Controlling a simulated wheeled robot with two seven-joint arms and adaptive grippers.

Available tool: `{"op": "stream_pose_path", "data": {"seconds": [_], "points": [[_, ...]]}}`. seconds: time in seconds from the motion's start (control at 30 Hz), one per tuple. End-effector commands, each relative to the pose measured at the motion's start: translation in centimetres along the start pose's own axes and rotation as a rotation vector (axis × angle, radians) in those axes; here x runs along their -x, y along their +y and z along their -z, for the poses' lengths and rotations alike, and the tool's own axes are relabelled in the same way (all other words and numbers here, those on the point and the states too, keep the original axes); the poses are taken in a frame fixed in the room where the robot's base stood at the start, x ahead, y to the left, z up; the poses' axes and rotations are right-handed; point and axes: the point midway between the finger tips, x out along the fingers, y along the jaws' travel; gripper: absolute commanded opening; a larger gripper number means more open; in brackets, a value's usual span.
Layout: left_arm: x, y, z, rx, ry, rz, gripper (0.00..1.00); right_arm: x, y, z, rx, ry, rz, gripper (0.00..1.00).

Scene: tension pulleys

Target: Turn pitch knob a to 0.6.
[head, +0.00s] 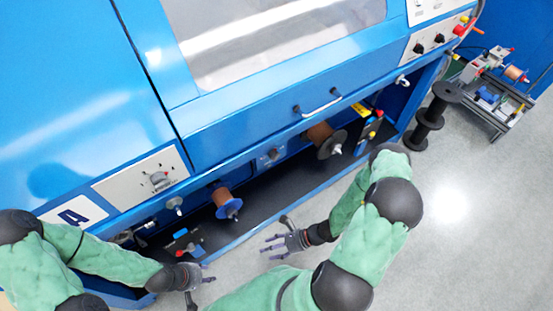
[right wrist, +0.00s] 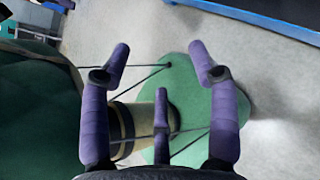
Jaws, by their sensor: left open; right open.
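A knob (head: 160,180) with a silvery look sits on a pale control panel (head: 128,188) on the blue machine's left front, near the plate marked "A" (head: 72,216). Its scale and setting are too small to read, and I cannot tell its label. My left gripper (head: 203,281) is open and empty, below and to the right of that panel in the head view, well apart from it. My right gripper (head: 268,248) is open and empty in front of the machine's lower bay. The right wrist view shows its spread purple fingers (right wrist: 158,75) with nothing between them.
The lower bay holds a copper spool (head: 222,198), another spool (head: 325,138) and small coloured controls (head: 372,128). Black knobs (head: 418,48) sit on an upper right panel. Black stacked spools (head: 430,120) and a wheeled bench (head: 497,95) stand right. Grey floor is free in front.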

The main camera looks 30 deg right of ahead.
Motion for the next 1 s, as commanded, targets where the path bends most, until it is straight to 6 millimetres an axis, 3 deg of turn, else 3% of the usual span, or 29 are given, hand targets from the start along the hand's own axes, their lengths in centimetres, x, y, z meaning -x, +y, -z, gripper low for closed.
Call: {"op": "stream_pose_path", "data": {"seconds": [0.1,0.2,0.4,0.53,0.67,1.0], "points": [[0.2,0.1,0.0,0.000,0.000,0.000,0.41,0.7,-4.3,-4.4,-0.086,-0.196,0.179,0.61],[0.3,0.1,0.0,0.000,0.000,0.000,0.41,2.6,-8.4,-7.2,-0.137,-0.346,0.362,0.61],[0.4,0.1,0.0,0.000,0.000,0.000,0.41,8.9,-15.7,-10.0,-0.167,-0.562,0.758,0.61],[0.5,0.2,0.0,0.000,0.000,0.000,0.41,12.6,-18.1,-10.2,-0.156,-0.625,0.945,0.61],[0.5,0.2,0.0,0.000,0.000,0.000,0.41,14.4,-19.0,-10.3,-0.147,-0.651,1.036,0.61],[-0.6,-0.2,0.0,0.000,0.000,0.000,0.41,13.4,-22.3,-11.8,-0.140,-0.656,1.050,0.61]]}}
